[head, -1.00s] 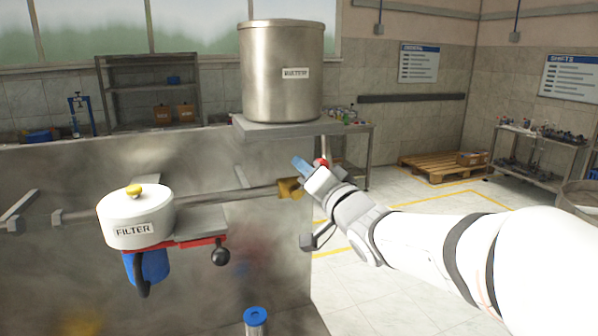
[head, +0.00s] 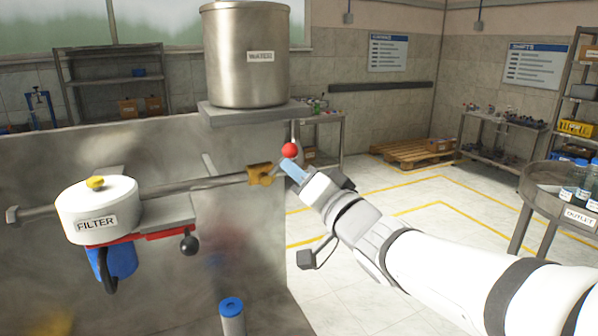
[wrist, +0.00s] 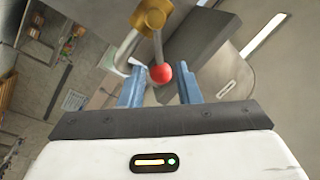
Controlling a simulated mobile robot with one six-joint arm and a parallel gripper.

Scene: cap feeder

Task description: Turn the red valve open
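The red valve shows as a red ball knob (head: 289,150) on a thin lever, above and right of the brass valve body (head: 261,174) on the pipe. My gripper (head: 294,170) is just below the knob in the head view, with its blue fingers pointing up and left. In the wrist view the knob (wrist: 161,73) lies between the two blue fingertips (wrist: 160,85), and the brass body (wrist: 151,17) is beyond it. The fingers are apart, with visible gaps beside the knob. The lever runs up from the knob in the wrist view.
The steel WATER tank (head: 246,60) stands on a grey shelf (head: 254,113) above the valve. The white FILTER housing (head: 97,210) is at left, with a black-knobbed lever (head: 189,244). A blue-capped cylinder (head: 231,310) stands below. The OUTLET table (head: 540,192) is at right; the middle floor is open.

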